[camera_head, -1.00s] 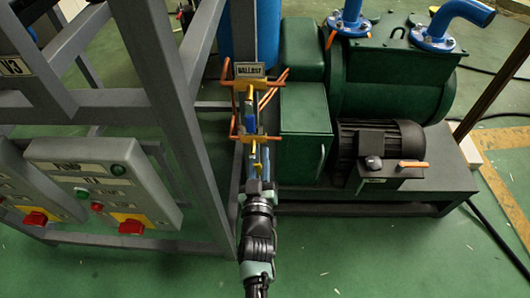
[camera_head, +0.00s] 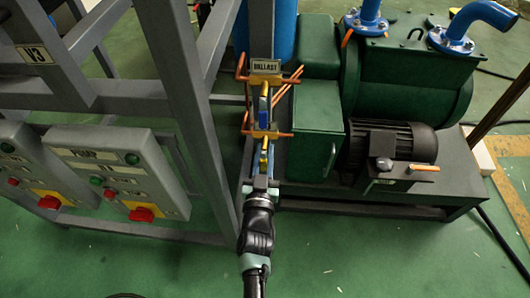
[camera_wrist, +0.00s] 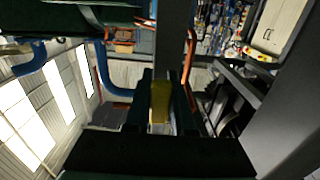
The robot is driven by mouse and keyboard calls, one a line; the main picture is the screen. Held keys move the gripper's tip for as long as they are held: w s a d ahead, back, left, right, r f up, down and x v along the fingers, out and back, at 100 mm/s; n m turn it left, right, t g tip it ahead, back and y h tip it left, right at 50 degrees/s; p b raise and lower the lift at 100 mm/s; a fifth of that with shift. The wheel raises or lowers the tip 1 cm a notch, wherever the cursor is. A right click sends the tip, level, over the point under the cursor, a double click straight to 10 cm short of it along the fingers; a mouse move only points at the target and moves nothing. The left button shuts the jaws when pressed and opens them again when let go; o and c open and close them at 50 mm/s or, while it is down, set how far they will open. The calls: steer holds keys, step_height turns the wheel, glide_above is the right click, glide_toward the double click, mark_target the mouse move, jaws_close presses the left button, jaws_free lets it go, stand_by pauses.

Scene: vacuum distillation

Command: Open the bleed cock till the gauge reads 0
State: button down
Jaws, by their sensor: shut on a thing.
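My gripper (camera_head: 264,168) is at the pipework below the "BALLAST" label (camera_head: 266,67). In the wrist view a yellow handle (camera_wrist: 159,100) lies between the dark fingers (camera_wrist: 160,118), which are shut on it. From the head view it appears to be the lower yellow piece (camera_head: 263,155) of the pipework. Another valve with blue and yellow parts (camera_head: 263,112) sits just above, between copper pipes. No label for the bleed cock can be read, so I cannot tell whether the held handle is its own. No gauge dial can be seen in either view.
A grey frame (camera_head: 205,140) stands close left of my arm, with switch panels (camera_head: 120,170) bearing red knobs. A green pump (camera_head: 410,80) and black motor (camera_head: 393,145) stand on a plinth to the right. Green floor (camera_head: 370,250) is open in front.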

steer(key=c, duration=0.8)
jaws_free()
steer(key=shift+o, duration=0.2)
steer(key=shift+s, duration=0.1)
steer(key=s+p, duration=0.2)
steer(key=s, duration=1.1)
